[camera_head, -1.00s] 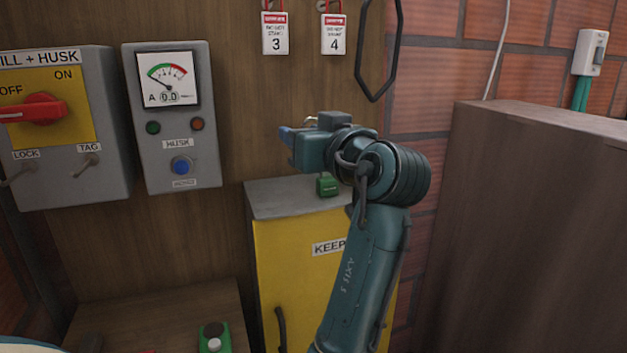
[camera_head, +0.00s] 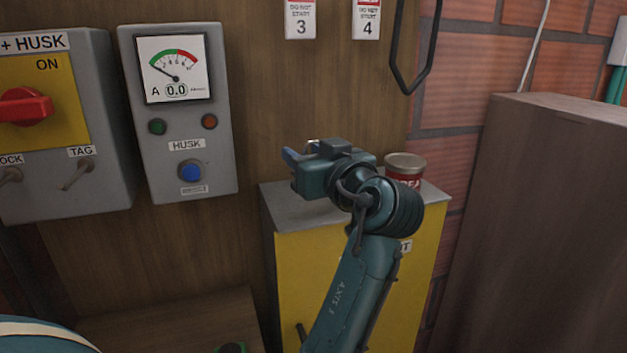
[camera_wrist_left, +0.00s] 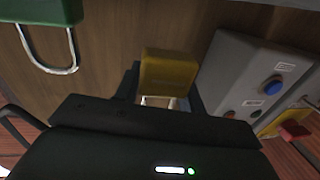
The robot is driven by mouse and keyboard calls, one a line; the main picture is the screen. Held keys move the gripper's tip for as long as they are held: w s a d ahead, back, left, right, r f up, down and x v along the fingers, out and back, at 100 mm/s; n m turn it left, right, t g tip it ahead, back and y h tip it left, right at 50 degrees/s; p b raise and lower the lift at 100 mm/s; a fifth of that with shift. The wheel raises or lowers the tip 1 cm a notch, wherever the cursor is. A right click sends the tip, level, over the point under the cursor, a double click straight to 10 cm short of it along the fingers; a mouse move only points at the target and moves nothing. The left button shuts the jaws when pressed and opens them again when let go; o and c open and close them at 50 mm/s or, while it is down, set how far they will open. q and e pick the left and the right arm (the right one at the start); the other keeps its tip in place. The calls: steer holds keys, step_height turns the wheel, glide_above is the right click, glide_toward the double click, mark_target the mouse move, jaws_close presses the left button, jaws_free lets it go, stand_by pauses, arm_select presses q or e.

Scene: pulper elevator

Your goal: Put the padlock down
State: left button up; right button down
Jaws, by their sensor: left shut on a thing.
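My left gripper (camera_head: 296,166) is above the grey top (camera_head: 288,207) of the yellow cabinet in the head view. In the left wrist view it (camera_wrist_left: 164,90) is shut on a yellow padlock (camera_wrist_left: 168,72), with the shackle toward the gripper. The gripper hides most or all of this padlock in the head view. A green padlock (camera_wrist_left: 45,12) with a metal shackle shows at the upper left of the wrist view, apart from the jaws. It is hidden in the head view now. My right gripper is not in view.
A red can (camera_head: 405,168) stands at the back right of the cabinet top. A grey meter box (camera_head: 215,130) and a yellow-fronted switch box (camera_head: 108,140) are on the wooden wall at left. Tags 3 (camera_head: 300,18) and 4 (camera_head: 367,18) hang above. A brown cabinet (camera_head: 550,200) stands at right.

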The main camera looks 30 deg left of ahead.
arm_select(q)
steer(key=shift+f, duration=2.2)
steer(key=shift+f, duration=0.1)
steer(key=o, duration=1)
steer(key=shift+o, duration=0.2)
